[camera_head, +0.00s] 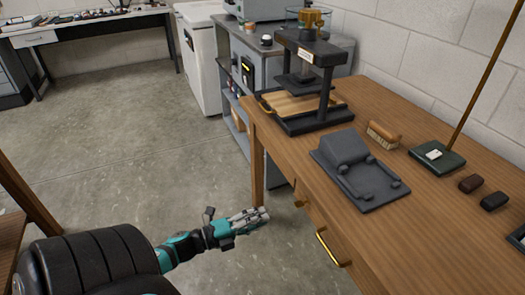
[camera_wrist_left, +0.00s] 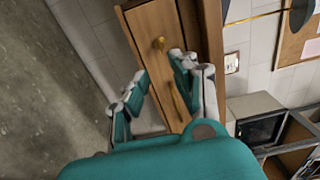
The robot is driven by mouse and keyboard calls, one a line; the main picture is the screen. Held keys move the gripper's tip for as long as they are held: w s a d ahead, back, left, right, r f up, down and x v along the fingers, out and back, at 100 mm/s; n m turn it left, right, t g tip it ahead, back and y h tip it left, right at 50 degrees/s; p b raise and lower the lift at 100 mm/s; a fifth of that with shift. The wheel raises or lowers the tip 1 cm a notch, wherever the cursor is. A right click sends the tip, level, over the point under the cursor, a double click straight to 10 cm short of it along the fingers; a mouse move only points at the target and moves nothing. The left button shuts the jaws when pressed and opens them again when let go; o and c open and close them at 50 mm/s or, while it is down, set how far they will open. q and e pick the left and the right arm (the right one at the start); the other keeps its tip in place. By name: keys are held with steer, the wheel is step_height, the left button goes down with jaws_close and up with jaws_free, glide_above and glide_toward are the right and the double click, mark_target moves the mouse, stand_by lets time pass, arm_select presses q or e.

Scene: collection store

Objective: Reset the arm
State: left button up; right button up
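My left arm comes in from the lower left in the head view, and its teal and grey left gripper (camera_head: 258,216) is over the floor, left of the wooden workbench (camera_head: 430,240). In the left wrist view the two fingers of the left gripper (camera_wrist_left: 160,68) are spread apart with nothing between them. Past the fingers is the bench's wooden drawer side with a brass knob (camera_wrist_left: 158,43). I cannot tell the exact gap to the bench. My right gripper is not in view.
On the bench are a black press (camera_head: 300,75), a dark grey padded block (camera_head: 357,170), a wooden brush (camera_head: 383,134) and a green base with a rod (camera_head: 437,158). A brass drawer handle (camera_head: 328,249) sticks out from the bench front. Open concrete floor (camera_head: 130,150) lies to the left.

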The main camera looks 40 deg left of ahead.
arm_select(q)
steer(key=shift+f, duration=0.1)
stand_by(0.3)
step_height(320, 180, down, 9)
steer(key=n+g+y, duration=0.1)
steer(key=n+y, duration=0.5)
steer(key=n, duration=0.2)
steer(key=s+d+f+n+g+y, duration=0.1)
steer(key=s+d+f+n+g, duration=0.35)
steer(key=f, duration=0.35)
steer(key=s+d+f+n+g+y, duration=0.1)
steer(key=s+d+f+n+g, duration=0.3)
steer(key=f, duration=0.5)
steer(key=s+d+f+n+g+h, duration=0.1)
steer(key=s+d+f+n+g, duration=0.35)
steer(key=s+d, duration=0.3)
steer(key=s+a+g+p, duration=0.1)
steer(key=s+a+p, duration=0.1)
steer(key=s+p, duration=1.3)
steer(key=shift+s+a+r+m+g+p, duration=0.35)
steer(key=shift+s+r+m+p, duration=0.1)
steer(key=shift+s, duration=0.5)
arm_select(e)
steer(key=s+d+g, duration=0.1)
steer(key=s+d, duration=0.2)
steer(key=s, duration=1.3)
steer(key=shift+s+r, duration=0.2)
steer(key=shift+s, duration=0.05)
